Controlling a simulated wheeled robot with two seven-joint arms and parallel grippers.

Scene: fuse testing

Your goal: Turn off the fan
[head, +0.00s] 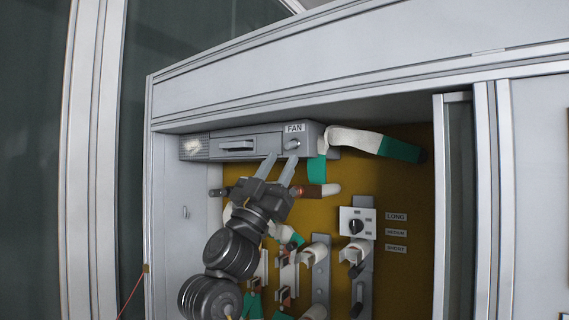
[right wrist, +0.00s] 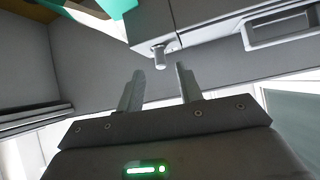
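The fan unit (head: 230,144) is a grey box high inside the open cabinet, with a "FAN" label at its right end. Below the label is a small round metal switch (head: 293,145). In the right wrist view the switch (right wrist: 160,53) sticks out of the box just beyond the fingertips. My right gripper (head: 281,158) is open and empty, its two fingers pointing at the switch, which lies a little ahead and is not touched as far as I can tell. My right gripper (right wrist: 160,76) also shows from its wrist. My left gripper is not in view.
A thick white and green cable (head: 365,143) leaves the fan unit's right side. Fuse holders (head: 320,262) and a dial plate (head: 357,222) stand on the yellow back panel, close below and right of my arm. Cabinet frames bound both sides.

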